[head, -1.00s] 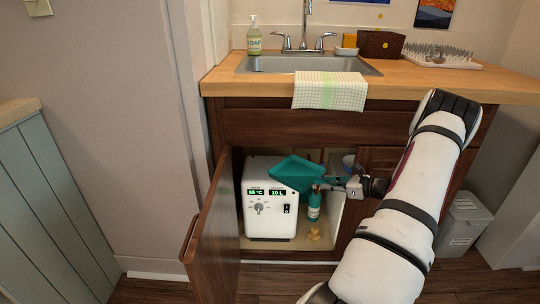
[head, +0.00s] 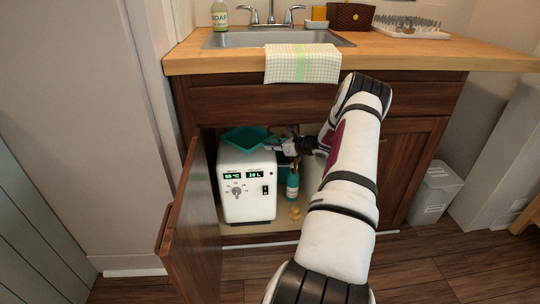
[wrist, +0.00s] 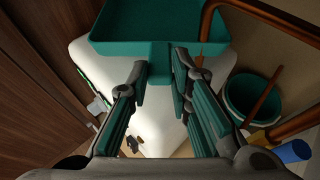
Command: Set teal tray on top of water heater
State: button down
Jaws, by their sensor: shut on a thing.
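The teal tray (head: 244,138) is over the top of the white water heater (head: 248,190), inside the open under-sink cabinet. It looks close to level. I cannot tell whether its underside touches the heater. My gripper (head: 288,148) reaches in from the right, shut on the tray's short tab. In the wrist view the tray (wrist: 155,48) extends ahead of my gripper (wrist: 160,88), with the white heater (wrist: 155,130) below. The heater stands upright with two lit green displays and a dial.
The cabinet door (head: 190,225) stands open at the left. A teal bottle (head: 292,185) and a small yellowish object (head: 294,213) are right of the heater. The wrist view shows a bucket (wrist: 252,100) and copper pipe (wrist: 262,15). The counter (head: 400,52) overhangs.

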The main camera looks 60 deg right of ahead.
aim_at(270, 158)
jog(key=shift+w, duration=0.55)
jog(key=shift+w+f+b, duration=0.2)
jog(key=shift+f+b, duration=0.95)
jog(key=shift+f, duration=0.65)
jog(key=shift+f, duration=0.15)
jog(key=c, duration=1.5)
grip_release()
jog(key=shift+o, duration=0.2)
